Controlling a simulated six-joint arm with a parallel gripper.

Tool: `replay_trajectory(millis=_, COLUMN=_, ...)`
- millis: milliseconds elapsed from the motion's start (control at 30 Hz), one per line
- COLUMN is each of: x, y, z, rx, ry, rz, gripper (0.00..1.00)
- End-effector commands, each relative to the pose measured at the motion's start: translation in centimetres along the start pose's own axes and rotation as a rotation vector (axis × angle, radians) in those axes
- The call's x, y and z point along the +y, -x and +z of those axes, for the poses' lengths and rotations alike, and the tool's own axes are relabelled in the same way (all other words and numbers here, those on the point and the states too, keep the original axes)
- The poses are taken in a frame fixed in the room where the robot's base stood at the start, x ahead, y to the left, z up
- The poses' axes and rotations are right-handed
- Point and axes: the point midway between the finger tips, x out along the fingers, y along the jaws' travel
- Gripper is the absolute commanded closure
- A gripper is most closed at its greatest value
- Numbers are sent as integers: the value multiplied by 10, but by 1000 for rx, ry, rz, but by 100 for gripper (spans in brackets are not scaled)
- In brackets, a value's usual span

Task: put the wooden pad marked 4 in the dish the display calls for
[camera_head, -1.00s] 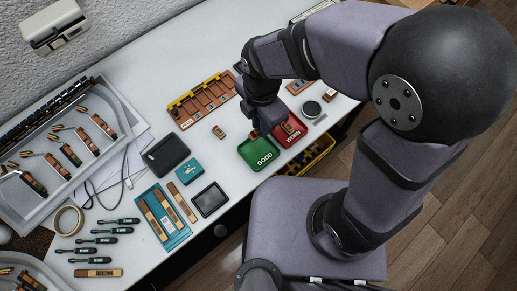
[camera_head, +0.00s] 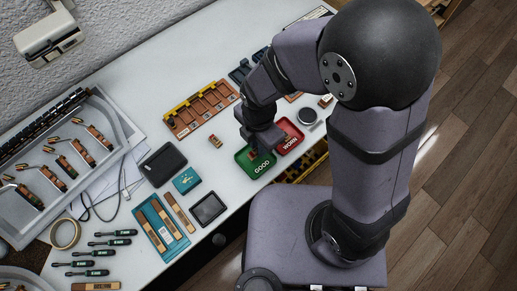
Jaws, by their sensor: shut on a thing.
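My gripper (camera_head: 254,149) is over the green dish marked GOOD (camera_head: 263,172). It is shut on a small wooden pad (camera_head: 253,154), which is mostly hidden by the fingers. The pad's mark is too small to read. I cannot tell whether the pad touches the dish floor. The red dish marked WORN (camera_head: 296,134) adjoins the green dish on the right. The display's text cannot be read; a dark-screened device (camera_head: 209,208) lies near the table's front edge.
Another small wooden piece (camera_head: 216,141) lies loose on the white table. A brown rack with yellow parts (camera_head: 201,109) stands behind it. A dark box (camera_head: 163,163), a teal box (camera_head: 187,180) and a round grey disc (camera_head: 307,117) are nearby. Bare table surrounds the loose piece.

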Motion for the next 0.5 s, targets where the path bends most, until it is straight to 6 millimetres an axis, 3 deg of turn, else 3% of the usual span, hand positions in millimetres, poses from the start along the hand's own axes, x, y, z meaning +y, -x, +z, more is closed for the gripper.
replay_trajectory(millis=300, x=-1, y=-35, z=0, rx=1, ry=0, rz=-4, gripper=100)
replay_trajectory(millis=500, x=-1, y=-39, z=0, rx=0, ry=0, rz=-1, gripper=100)
